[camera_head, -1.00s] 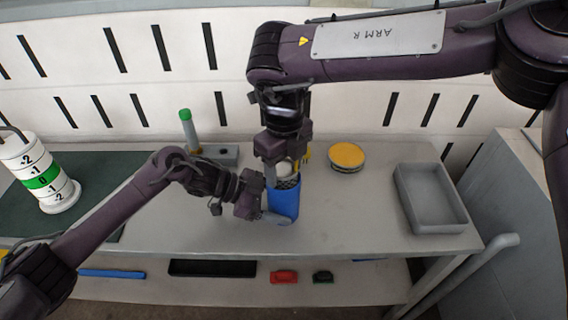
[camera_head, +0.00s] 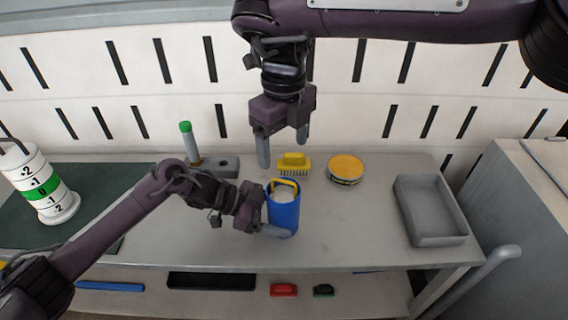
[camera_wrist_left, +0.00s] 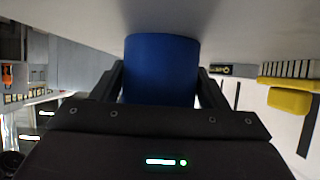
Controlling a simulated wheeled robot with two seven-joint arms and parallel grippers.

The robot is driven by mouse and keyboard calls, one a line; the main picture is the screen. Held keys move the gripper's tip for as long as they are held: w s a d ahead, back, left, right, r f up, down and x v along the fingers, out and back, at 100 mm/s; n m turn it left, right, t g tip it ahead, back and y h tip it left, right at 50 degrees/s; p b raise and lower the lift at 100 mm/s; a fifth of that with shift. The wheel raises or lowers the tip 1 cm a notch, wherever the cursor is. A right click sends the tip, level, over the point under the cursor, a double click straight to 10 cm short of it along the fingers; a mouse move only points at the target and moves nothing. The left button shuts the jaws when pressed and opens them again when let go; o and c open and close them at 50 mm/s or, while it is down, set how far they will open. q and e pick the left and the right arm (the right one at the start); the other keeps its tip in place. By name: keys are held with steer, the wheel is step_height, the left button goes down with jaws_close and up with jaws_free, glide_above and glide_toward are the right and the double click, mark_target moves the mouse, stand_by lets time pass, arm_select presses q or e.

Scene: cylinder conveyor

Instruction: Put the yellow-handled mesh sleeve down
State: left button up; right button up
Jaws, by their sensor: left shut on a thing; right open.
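A blue cylindrical container (camera_head: 284,216) stands on the bench. It also shows in the left wrist view (camera_wrist_left: 161,68). The yellow handle (camera_head: 286,182) of the mesh sleeve arches at the container's mouth. A whitish round thing shows below the handle inside the rim; the mesh itself is hidden by the blue wall. My left gripper (camera_head: 271,218) is shut on the blue container, one finger on each side. My right gripper (camera_head: 284,151) is open and empty, above and behind the container, apart from the handle.
A yellow brush (camera_head: 294,163) and a yellow-topped round tin (camera_head: 346,168) stand behind the container. A grey tray (camera_head: 431,238) is at the right. A green-capped tube (camera_head: 190,141) stands at the back left. A marked white cylinder (camera_head: 58,213) stands on the dark mat. Bench between container and tray is clear.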

step_height(320, 180, up, 4)
steer(key=shift+f, duration=0.25)
arm_select(q)
steer(key=o, duration=1.2)
steer(key=shift+c, duration=0.2)
